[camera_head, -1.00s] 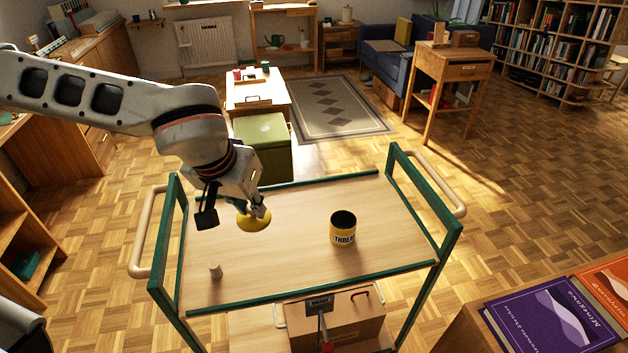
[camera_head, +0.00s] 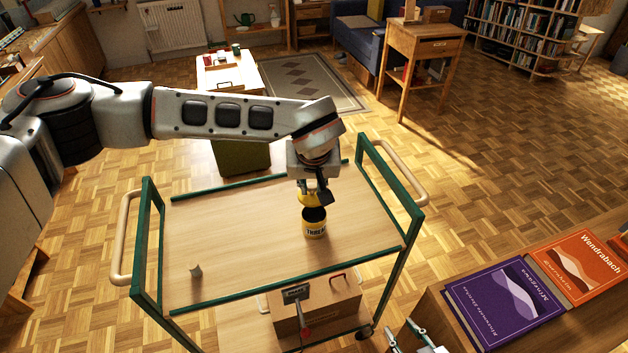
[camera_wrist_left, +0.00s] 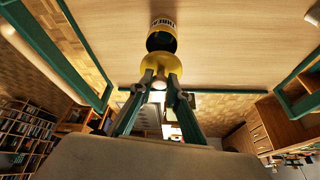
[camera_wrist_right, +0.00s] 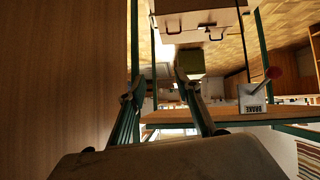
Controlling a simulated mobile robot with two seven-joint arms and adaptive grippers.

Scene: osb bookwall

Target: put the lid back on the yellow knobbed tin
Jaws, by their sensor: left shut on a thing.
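The yellow tin (camera_head: 315,230) stands upright on the cart top, its dark open mouth showing and black lettering on its side. It also shows in the left wrist view (camera_wrist_left: 162,23). My left gripper (camera_head: 309,184) is shut on the knob of the yellow lid (camera_wrist_left: 161,64). The lid (camera_head: 312,201) is tilted, just behind and above the tin's mouth; I cannot tell whether it touches the rim. My right gripper (camera_head: 404,338) is low at the front, beside the cart. In the right wrist view its fingers (camera_wrist_right: 156,86) are apart with nothing between them.
The wooden cart top (camera_head: 250,240) has green rails and end frames. Purple (camera_head: 505,302) and orange (camera_head: 580,268) books lie at right.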

